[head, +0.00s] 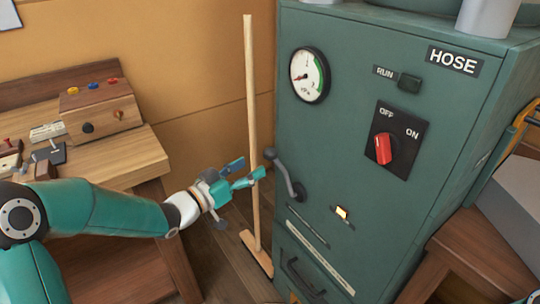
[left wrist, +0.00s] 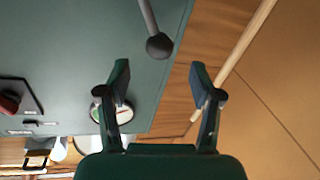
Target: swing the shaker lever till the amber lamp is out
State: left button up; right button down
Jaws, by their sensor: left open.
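The shaker lever (head: 287,175) is a grey bar with a dark ball knob on the front of the green cabinet, leaning up and to the left. The amber lamp (head: 341,212), low on the cabinet front, glows. My left gripper (head: 247,169) is open and empty, just left of the knob. In the left wrist view, the knob (left wrist: 160,46) shows ahead of the open fingertips (left wrist: 159,76), in line with the gap between them and apart from them. My right gripper is not in view.
A broom (head: 251,110) stands upright close behind my left gripper. The green cabinet (head: 335,115) carries a dial gauge (head: 309,75), a red switch (head: 383,149) and a drawer handle (head: 303,281). A wooden bench (head: 115,160) with a control box stands at left.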

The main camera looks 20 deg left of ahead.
aim_at(270, 155)
pick_arm(q)
jog(key=x, duration=0.8)
jog(key=shift+w, duration=0.1)
grip_shut()
